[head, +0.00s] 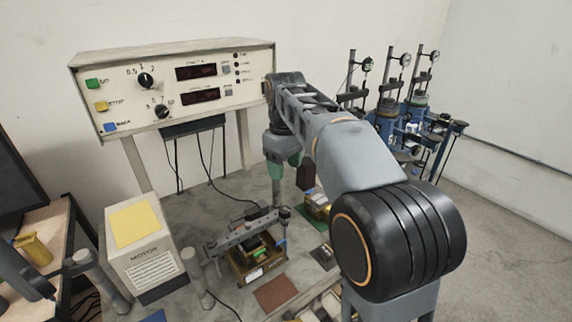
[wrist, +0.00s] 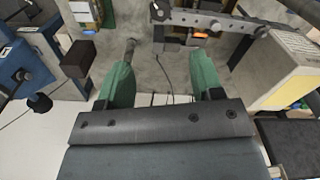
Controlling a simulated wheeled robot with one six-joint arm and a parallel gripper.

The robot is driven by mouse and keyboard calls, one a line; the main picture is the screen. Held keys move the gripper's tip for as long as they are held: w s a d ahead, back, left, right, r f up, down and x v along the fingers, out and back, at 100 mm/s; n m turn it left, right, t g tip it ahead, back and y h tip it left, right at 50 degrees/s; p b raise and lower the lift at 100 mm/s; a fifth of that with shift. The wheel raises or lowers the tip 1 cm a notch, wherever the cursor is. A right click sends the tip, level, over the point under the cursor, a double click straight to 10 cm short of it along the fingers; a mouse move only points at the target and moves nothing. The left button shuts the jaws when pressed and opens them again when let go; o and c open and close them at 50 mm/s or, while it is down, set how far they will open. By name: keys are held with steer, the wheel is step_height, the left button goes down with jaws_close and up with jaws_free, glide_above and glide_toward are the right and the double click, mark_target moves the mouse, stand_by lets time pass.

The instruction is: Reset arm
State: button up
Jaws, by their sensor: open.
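My arm extends forward over the bench in the head view. My gripper (head: 290,170) hangs near the middle, pointing down, partly hidden by my own arm links. A lever frame (head: 245,230) with a grey bar stands just below and left of my gripper in the head view. It also shows at the top of the wrist view (wrist: 200,20). No contact between gripper and frame is visible.
A control panel (head: 215,92) with knobs and displays stands behind on legs. A white motor box (head: 150,285) is at the left. Blue gauge stands (head: 405,115) are at the back right. A brown plate (head: 275,293) lies in front. Open floor is at the far right.

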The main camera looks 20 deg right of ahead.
step_height(320, 180, down, 7)
steer(key=s+m+t, duration=0.2)
steer(key=m, duration=0.2)
steer(key=s+f+m+t, duration=0.1)
steer(key=s+f, duration=0.1)
steer(key=s, duration=0.5)
steer(key=s+f+m+t, duration=0.1)
steer(key=s+f, duration=0.2)
steer(key=s, duration=0.5)
steer(key=shift+d+f+m, duration=0.2)
steer(key=shift+f+m, duration=0.1)
steer(key=shift+m, duration=0.1)
steer(key=shift+c, duration=0.2)
